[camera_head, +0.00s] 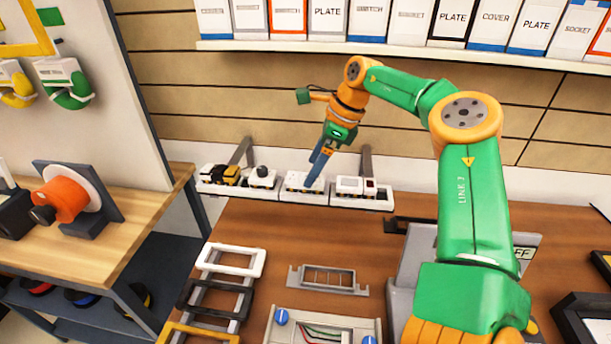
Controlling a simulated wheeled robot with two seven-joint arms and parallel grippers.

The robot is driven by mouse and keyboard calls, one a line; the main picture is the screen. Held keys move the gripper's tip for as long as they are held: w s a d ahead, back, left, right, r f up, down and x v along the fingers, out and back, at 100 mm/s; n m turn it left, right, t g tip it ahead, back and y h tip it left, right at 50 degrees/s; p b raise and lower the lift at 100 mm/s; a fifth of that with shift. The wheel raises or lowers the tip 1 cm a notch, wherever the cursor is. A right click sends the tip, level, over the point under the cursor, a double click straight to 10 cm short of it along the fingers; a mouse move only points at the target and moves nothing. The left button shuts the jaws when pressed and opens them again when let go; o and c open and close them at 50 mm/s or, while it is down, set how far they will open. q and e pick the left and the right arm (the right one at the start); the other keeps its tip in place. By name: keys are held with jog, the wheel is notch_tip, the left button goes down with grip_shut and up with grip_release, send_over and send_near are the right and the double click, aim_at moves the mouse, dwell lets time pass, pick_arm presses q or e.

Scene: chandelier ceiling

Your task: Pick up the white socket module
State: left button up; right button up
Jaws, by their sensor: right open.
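A rack (334,199) on the back edge of the brown table holds several small modules in a row. A white module with small dark marks (294,178), which looks like the white socket module, sits in the middle section. My right gripper (313,178) reaches down from the back, with its blue fingers at this module's right part, partly covering it. It is open; I cannot tell whether the fingers touch the module or stand around it. My left gripper is not in view.
Left of it in the rack are a black-and-yellow module (222,174) and a white one with a black knob (262,175). At right is another white module (350,185). Frames (231,260), a grey bracket (328,280) and a wired box (325,328) lie in front. Labelled boxes (328,18) fill the shelf above.

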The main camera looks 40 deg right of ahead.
jog(key=x, duration=0.3)
jog(key=shift+w+f, duration=0.25)
jog(key=shift+d, duration=0.15)
jog(key=shift+s+r, duration=0.1)
jog(key=c, duration=0.8)
grip_shut()
